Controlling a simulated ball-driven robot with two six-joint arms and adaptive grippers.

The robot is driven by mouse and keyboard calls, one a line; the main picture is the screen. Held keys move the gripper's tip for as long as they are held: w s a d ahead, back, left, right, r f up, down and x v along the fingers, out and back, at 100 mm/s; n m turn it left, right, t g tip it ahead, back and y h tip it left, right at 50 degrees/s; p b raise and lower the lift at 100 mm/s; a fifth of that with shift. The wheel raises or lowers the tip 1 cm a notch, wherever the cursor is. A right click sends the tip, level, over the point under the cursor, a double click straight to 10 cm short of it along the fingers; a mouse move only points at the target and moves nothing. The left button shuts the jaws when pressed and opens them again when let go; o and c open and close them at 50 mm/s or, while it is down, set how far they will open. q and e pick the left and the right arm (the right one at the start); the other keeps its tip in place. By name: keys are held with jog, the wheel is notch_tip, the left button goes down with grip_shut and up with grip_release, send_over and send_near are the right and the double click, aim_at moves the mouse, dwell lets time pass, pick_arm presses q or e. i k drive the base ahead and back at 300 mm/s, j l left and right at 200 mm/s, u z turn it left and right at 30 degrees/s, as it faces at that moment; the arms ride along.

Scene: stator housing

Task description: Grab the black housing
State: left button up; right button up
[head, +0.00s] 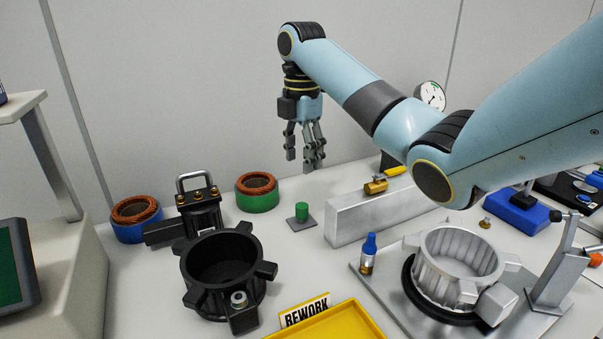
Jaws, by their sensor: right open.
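The black housing (226,285) is an open ring with lugs around its rim. It stands upright on the white table at the left of the head view. Its dark inside is empty as far as I can see. My right gripper (306,162) hangs pointing down above the back of the table, to the right of and beyond the housing. Its fingers are apart, with nothing between them. It does not touch the housing. My left gripper does not show.
A black fixture with a handle (199,214) stands right behind the housing. Copper-wound stators, one blue (137,229) and one green (258,203), sit at the back. A yellow tray (335,322) with a REWORK sign (305,309) lies in front. A silver housing (457,266) stands on a plate at right.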

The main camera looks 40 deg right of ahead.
aim_at(217, 264)
jog(key=k+j, duration=0.25)
jog(key=k, duration=0.25)
jog(key=k+j, duration=0.2)
jog(key=k, duration=0.25)
jog(key=k+j, duration=0.25)
jog(key=k, duration=0.25)
